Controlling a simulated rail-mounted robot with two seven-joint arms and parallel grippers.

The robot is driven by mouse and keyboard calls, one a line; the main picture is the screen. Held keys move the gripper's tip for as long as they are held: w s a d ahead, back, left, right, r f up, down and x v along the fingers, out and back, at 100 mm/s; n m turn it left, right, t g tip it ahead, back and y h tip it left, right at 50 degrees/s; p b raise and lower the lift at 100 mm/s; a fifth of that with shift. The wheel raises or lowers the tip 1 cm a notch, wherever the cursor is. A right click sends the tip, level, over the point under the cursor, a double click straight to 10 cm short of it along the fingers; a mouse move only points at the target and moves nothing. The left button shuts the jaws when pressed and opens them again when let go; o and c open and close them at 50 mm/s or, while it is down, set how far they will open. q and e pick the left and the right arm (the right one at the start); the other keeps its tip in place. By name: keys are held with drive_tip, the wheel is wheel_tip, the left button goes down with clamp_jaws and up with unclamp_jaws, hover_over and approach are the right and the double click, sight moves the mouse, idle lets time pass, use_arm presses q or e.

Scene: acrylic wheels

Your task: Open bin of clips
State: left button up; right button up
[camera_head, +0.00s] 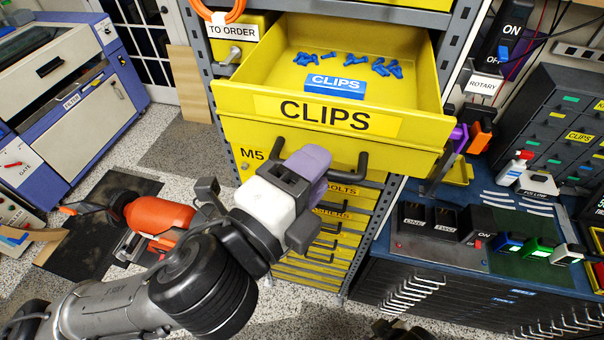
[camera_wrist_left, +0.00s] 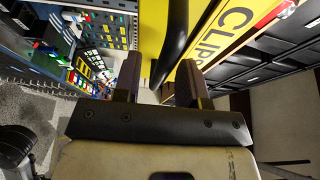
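The yellow bin of clips (camera_head: 325,117), labelled CLIPS, is pulled well out of the rack in the head view. Inside lie several blue clips (camera_head: 385,67) and a blue CLIPS block (camera_head: 335,84). Its dark handle (camera_head: 362,162) is partly hidden behind my left gripper (camera_head: 312,172), which is at the bin's front. In the left wrist view the left gripper (camera_wrist_left: 160,82) has its two fingers apart, and the black handle (camera_wrist_left: 177,40) shows beyond and between them. I cannot tell if they touch it. My right gripper is not clearly seen.
Shut yellow drawers (camera_head: 325,235) sit below the open bin. A blue workbench (camera_head: 430,265) with chargers and small devices stands at right. An orange cylinder (camera_head: 160,216) is behind my left arm.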

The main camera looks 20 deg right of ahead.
use_arm(q)
drive_tip(key=b+v, duration=1.3)
drive_tip(key=v, duration=0.1)
idle(0.5)
idle(0.5)
